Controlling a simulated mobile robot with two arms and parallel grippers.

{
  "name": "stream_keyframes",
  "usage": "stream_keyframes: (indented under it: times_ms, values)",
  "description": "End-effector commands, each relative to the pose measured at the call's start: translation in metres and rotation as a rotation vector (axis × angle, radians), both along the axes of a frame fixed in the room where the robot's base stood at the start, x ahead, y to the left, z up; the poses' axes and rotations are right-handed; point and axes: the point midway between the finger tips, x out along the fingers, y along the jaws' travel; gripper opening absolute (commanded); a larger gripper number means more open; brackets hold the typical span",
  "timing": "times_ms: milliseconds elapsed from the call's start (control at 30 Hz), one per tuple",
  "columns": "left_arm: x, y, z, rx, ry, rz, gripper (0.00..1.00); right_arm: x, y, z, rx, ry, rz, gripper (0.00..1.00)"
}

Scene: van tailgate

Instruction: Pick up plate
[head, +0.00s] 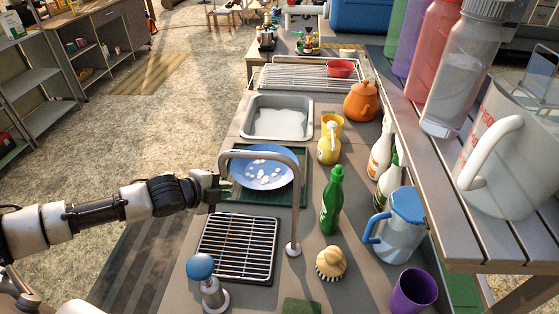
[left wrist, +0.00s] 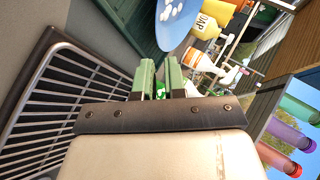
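The plate (head: 250,180) is round and blue with several white bits on it. It lies on or in a dark green square mat or basin (head: 297,196) beyond the drying rack, partly behind the curved tap. Part of the plate (left wrist: 172,30) shows at the top of the left wrist view, ahead of the fingertips. My left gripper (head: 217,186) is beside the plate's left edge. In the left wrist view its two green fingers (left wrist: 160,75) stand apart, with no plate between them. My right gripper is not in view.
A metal tap (head: 293,205) arches close to the plate. A green bottle (head: 332,202), blue-lidded jug (head: 398,228) and brush (head: 330,262) stand right. A grey sink (head: 245,125) is behind.

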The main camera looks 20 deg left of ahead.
Motion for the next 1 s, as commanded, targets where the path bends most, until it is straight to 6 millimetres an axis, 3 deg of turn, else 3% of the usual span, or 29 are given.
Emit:
stream_keyframes:
  times_ms: [1000]
  values:
    - [0.08, -0.036, -0.061, 0.001, 0.003, -0.002, 0.11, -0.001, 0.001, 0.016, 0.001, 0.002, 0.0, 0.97]
